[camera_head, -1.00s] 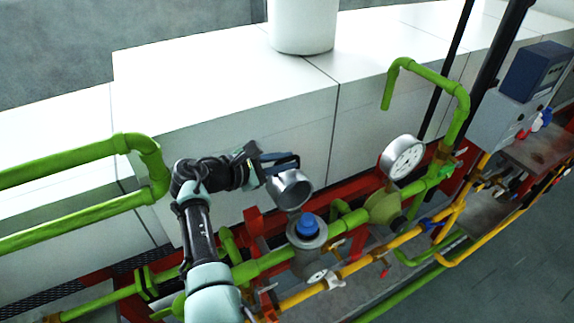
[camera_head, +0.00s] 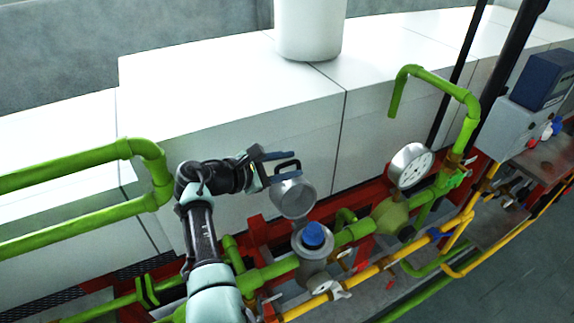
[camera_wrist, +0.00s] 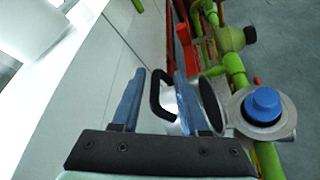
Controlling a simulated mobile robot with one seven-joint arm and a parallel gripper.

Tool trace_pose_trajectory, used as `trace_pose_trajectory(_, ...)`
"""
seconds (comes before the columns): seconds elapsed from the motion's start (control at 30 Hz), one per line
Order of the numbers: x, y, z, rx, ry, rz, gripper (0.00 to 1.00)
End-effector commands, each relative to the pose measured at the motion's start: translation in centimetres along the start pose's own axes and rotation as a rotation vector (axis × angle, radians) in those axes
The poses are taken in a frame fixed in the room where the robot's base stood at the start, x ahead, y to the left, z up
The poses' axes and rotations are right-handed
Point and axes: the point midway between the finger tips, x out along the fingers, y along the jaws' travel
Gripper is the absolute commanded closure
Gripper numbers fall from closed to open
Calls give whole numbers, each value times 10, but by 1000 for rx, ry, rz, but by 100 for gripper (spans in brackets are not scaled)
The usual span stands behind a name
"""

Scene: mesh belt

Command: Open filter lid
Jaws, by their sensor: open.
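The filter housing (camera_head: 314,270) is a grey metal body on the green pipe, with a blue part (camera_head: 313,235) inside its top. Its round grey lid (camera_head: 293,198) stands tilted up, away from the opening. In the wrist view the lid (camera_wrist: 210,106) is nearly edge-on beside the housing (camera_wrist: 286,122). My gripper (camera_head: 290,164) is open at the lid's back. In the wrist view the black lid handle (camera_wrist: 156,94) lies between the two spread blue fingers of my gripper (camera_wrist: 160,76). I cannot tell whether a finger touches it.
White block walls (camera_head: 230,120) stand behind the gripper. A pressure gauge (camera_head: 410,165) and green pipes are to the right. A yellow pipe (camera_head: 385,262) runs in front. A tall green pipe bend (camera_head: 145,150) stands left of my arm.

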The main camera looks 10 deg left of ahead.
Motion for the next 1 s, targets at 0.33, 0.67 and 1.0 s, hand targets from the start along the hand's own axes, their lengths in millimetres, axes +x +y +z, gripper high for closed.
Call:
trace_pose_trajectory(0.33, -2, -2, -2, -3, 2, -4, 55)
trace_pose_trajectory(0.67, -44, -2, -4, -1, 3, 0, 55)
trace_pose_trajectory(1.0, -110, -2, -3, 0, 3, 0, 55)
